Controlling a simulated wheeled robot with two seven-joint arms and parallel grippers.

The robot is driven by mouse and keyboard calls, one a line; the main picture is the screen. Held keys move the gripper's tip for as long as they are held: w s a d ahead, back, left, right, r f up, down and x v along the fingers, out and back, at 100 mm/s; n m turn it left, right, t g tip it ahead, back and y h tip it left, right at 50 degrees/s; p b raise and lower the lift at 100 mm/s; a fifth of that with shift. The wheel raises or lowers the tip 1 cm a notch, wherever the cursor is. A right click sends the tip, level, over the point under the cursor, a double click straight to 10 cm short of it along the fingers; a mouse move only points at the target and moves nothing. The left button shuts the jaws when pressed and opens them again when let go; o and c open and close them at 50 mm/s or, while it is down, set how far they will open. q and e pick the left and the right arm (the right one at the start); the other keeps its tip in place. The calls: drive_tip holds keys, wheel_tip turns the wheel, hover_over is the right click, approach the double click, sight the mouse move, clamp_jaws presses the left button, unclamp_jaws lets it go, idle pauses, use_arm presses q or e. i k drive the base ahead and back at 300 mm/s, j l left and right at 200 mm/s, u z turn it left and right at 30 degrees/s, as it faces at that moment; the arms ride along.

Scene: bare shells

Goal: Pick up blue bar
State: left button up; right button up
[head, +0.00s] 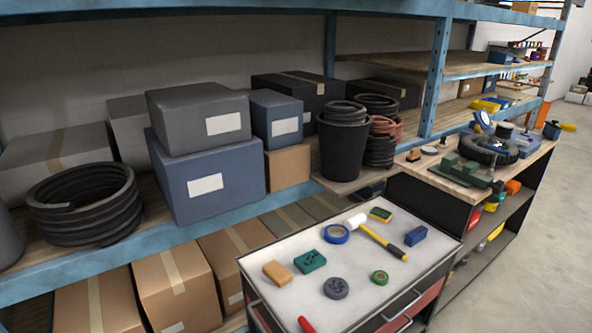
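The blue bar (415,236) is a small blue block lying on the light top of a tool cart (345,262), near its right edge. It lies just right of a hammer's dark handle end, with a small gap that is hard to judge. Nothing covers it. Neither of my grippers shows in the head view.
The cart top also holds a hammer (379,239), a blue tape roll (336,233), a green block (309,261), an orange block (277,273), a grey disc (336,288) and a green ring (379,278). Blue-framed shelves with boxes (205,187) stand behind. Floor (540,220) is clear at right.

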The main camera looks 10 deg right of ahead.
sight(419, 233)
drive_tip(key=z, duration=1.3)
drive_tip(key=i+l+u, duration=0.1)
drive_tip(key=l, duration=0.2)
drive_tip(key=i, duration=0.05)
